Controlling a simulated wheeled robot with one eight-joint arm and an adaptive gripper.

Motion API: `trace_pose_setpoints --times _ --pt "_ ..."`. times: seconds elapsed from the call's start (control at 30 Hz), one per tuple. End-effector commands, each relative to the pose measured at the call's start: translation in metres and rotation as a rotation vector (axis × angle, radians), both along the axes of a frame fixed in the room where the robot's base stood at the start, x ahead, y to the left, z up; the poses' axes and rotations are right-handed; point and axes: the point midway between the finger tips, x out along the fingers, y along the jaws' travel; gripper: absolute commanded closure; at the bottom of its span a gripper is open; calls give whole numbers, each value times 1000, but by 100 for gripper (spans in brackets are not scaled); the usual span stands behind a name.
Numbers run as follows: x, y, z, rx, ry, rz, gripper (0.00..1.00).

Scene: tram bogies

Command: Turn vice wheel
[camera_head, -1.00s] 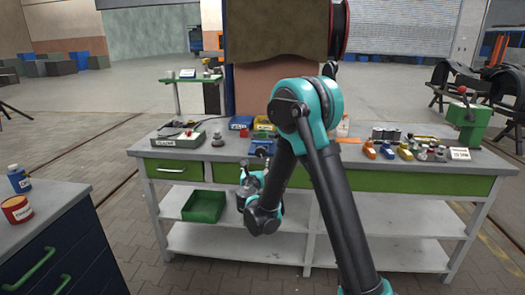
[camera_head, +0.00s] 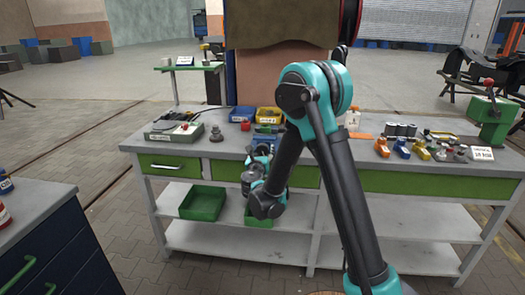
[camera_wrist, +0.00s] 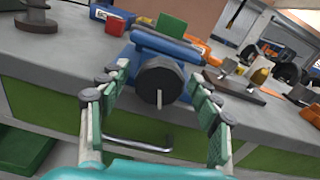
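A blue vice (camera_wrist: 168,48) stands at the front edge of the workbench in the wrist view. Its round black wheel (camera_wrist: 160,80) faces me, with a pale handle pin pointing down from its middle. In the head view the blue vice (camera_head: 266,138) is partly hidden by my arm. My gripper (camera_wrist: 159,73) is open and empty. Its two fingers lie left and right of the wheel in the wrist view, with visible space on both sides. In the head view my gripper (camera_head: 260,160) is at the bench's front edge, below the vice.
The grey workbench (camera_head: 225,148) has green drawers, with a metal handle (camera_wrist: 137,144) below the wheel. Green bins (camera_head: 203,203) stand on its lower shelf. A tester box (camera_head: 173,131) and small parts lie on top. A dark cabinet (camera_head: 55,240) stands at left.

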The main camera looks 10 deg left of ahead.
Motion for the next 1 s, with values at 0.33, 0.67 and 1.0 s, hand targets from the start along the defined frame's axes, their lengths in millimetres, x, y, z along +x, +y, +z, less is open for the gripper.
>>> trace_pose_setpoints --times 0.33,0.67,1.0 --pt "0 0 0 0 0 0 84" --pt "0 0 0 46 -2 0 84" --pt "0 -1 0 280 -9 0 84"
